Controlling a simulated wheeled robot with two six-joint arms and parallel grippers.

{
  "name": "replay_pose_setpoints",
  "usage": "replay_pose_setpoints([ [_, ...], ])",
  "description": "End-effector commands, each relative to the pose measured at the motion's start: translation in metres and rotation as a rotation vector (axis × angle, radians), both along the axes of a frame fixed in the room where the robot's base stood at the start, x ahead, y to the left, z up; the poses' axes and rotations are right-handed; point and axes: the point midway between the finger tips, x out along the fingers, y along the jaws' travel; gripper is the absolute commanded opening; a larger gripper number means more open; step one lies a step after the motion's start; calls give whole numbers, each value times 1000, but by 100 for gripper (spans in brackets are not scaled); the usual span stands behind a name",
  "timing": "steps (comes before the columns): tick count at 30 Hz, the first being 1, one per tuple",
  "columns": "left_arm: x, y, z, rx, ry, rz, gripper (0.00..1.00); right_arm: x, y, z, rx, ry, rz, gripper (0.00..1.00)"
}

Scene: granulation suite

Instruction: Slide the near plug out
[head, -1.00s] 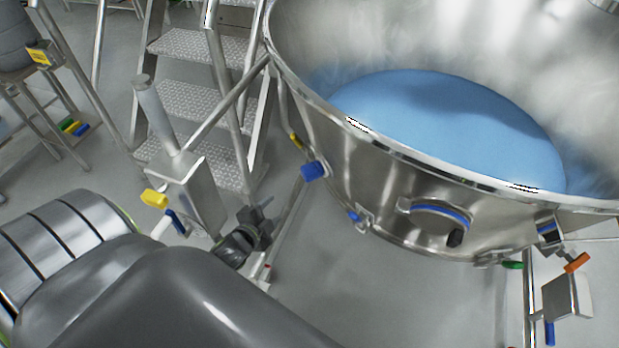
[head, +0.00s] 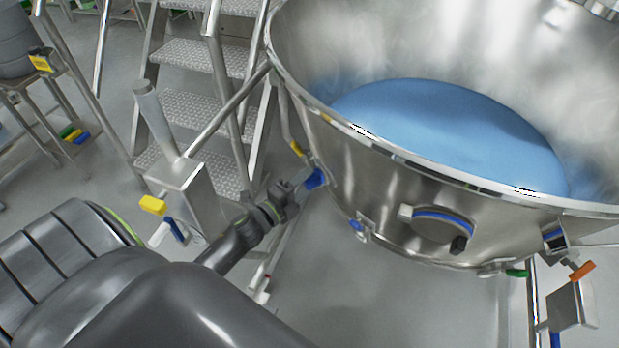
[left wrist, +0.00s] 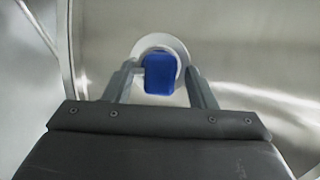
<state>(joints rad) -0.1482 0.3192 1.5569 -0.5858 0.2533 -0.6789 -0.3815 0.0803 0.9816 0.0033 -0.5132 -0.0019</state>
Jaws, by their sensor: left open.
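The near plug is a blue block-shaped piece on the side wall of the steel bowl (head: 390,185), at the bowl's left. In the head view the blue plug (head: 316,179) sits at my left gripper's tips. In the left wrist view the plug (left wrist: 160,73) stands in front of a pale round collar (left wrist: 180,46). My left gripper (head: 303,181) is open, with one finger on each side of the plug. In the left wrist view its fingers (left wrist: 161,80) flank the plug; I cannot tell whether they touch it. My right gripper is not in view.
Blue material (head: 450,130) fills part of the bowl. A round hatch (head: 440,228) and other blue-handled fittings are on its wall. Grey floor below the bowl is clear.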

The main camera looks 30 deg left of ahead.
Motion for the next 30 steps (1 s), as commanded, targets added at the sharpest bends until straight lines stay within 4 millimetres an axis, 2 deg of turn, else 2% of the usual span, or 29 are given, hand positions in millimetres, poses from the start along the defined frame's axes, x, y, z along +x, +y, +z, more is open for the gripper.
replay_pose_setpoints([
  [3, 13, -2, 0, 0, -1, 0, 51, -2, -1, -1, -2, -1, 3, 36],
  [6, 19, -3, 0, -1, 1, 1, 51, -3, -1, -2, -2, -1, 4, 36],
  [15, 21, -3, -1, -1, 1, 1, 51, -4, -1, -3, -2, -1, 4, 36],
  [26, 20, -3, -1, -1, 1, 1, 4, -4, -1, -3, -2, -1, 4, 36],
  [27, 20, -3, -1, -1, 1, 1, 0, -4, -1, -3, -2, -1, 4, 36],
  [30, 17, -1, -2, 0, 3, 2, 0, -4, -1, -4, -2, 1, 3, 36],
])
